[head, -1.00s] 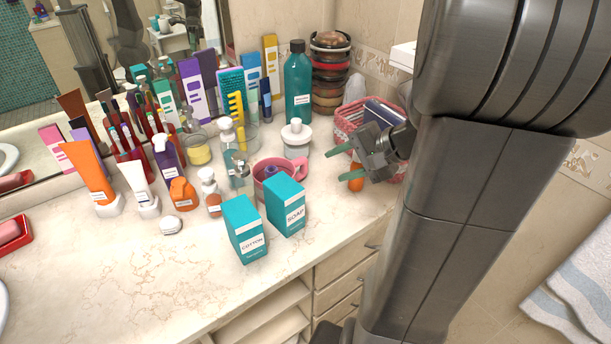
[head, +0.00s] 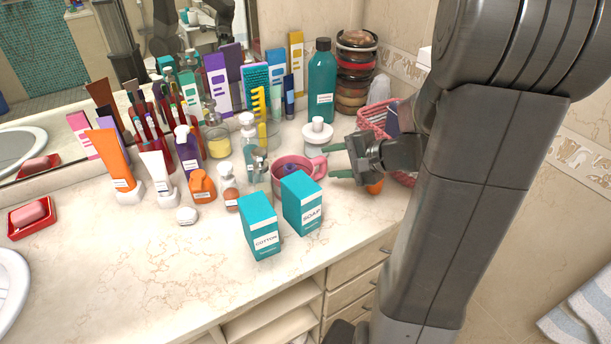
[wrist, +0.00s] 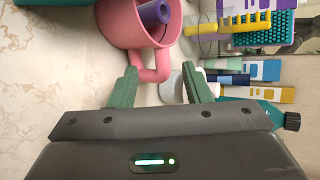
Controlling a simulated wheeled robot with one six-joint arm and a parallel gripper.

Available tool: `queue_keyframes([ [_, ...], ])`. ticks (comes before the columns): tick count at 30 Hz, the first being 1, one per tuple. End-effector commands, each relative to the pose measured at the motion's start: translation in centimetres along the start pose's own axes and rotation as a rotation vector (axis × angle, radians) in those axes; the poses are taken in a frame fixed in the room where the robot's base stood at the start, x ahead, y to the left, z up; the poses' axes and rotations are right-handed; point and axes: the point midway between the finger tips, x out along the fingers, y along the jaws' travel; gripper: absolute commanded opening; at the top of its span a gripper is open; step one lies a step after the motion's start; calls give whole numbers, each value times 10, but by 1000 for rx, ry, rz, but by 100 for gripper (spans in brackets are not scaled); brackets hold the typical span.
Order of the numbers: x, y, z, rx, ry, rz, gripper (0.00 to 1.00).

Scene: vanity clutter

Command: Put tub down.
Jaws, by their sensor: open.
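My gripper (head: 332,161) is open and empty, low over the right part of the counter, its fingers pointing left. A white lidded jar (head: 318,142), the thing most like a tub, stands upright just beyond the fingers. A pink mug (head: 296,168) with a purple item inside stands just left of the fingertips. In the wrist view the mug (wrist: 120,22) lies ahead, its handle near the gap between the fingertips (wrist: 160,68). I cannot tell whether a finger touches the jar or the mug.
Teal soap (head: 303,203) and cotton (head: 261,228) boxes stand in front of the mug. A pink basket (head: 372,117) and an orange item (head: 375,187) are by my gripper. A teal bottle (head: 321,80) stands behind. The counter's front left (head: 130,265) is clear.

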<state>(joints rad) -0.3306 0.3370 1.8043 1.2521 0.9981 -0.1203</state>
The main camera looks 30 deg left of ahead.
Motion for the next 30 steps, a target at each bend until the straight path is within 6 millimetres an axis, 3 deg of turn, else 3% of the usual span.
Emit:
queue_keyframes([
  [10,42,-2,-3,2,-3,1,44],
  [19,47,-2,-4,0,0,1,44],
  [20,47,-2,-4,0,0,1,42],
  [26,47,-2,-4,0,-1,1,3],
  [30,47,-2,-4,0,-1,0,0],
])
